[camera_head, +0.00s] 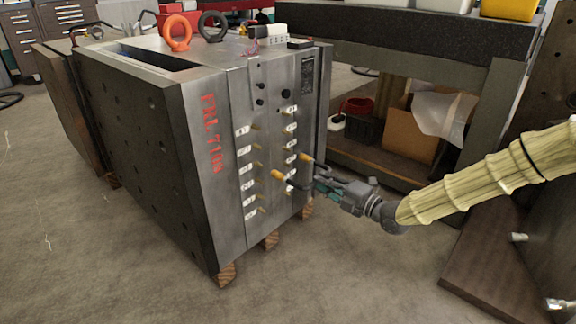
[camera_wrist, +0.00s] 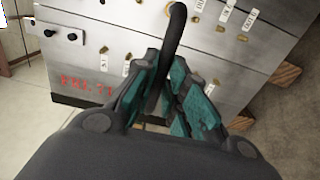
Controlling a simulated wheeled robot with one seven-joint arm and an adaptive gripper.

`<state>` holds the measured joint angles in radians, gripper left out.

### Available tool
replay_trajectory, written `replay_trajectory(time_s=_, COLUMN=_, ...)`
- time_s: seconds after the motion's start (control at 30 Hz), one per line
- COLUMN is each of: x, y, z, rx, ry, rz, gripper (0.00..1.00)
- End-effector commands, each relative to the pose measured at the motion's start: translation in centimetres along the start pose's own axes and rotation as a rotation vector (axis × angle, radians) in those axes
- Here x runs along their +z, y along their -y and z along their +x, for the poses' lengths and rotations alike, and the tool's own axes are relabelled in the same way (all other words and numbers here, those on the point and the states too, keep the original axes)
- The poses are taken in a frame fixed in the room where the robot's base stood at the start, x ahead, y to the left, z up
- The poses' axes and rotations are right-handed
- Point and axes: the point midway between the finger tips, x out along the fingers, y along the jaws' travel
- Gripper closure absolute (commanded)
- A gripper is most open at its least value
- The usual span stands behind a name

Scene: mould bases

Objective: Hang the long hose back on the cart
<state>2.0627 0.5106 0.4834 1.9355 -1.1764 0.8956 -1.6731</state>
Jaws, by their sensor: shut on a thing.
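A black hose (camera_wrist: 171,42) runs up from between my gripper's teal-padded fingers (camera_wrist: 166,68) in the wrist view. My gripper (camera_head: 324,187) is shut on it, close to the front face of the steel mould base (camera_head: 226,120). In the head view, two yellow-orange fittings (camera_head: 278,175) (camera_head: 307,158) with dark hose sections lie between the mould face and my gripper. I cannot tell whether they touch the ports. The rest of the hose is hidden or too small to follow. I cannot clearly make out the cart in either view.
The mould face carries several brass ports with white labels (camera_head: 242,131). The mould stands on wooden blocks (camera_head: 271,241). A heavy workbench (camera_head: 410,50) stands behind, with a cardboard box (camera_head: 408,135) beneath. A dark plate stands at the right (camera_head: 545,235). The floor in front is clear.

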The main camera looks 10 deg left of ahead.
Motion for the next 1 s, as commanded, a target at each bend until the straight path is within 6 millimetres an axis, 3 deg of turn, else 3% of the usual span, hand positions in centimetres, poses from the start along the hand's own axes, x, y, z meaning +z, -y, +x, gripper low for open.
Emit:
replay_trajectory(time_s=0.6, x=0.0, y=-0.1, z=-3.6, rx=0.001, ry=0.0, rz=-0.001, gripper=1.0)
replay_trajectory(time_s=1.0, x=0.0, y=-0.1, z=-4.0, rx=0.001, ry=0.0, rz=-0.001, gripper=1.0)
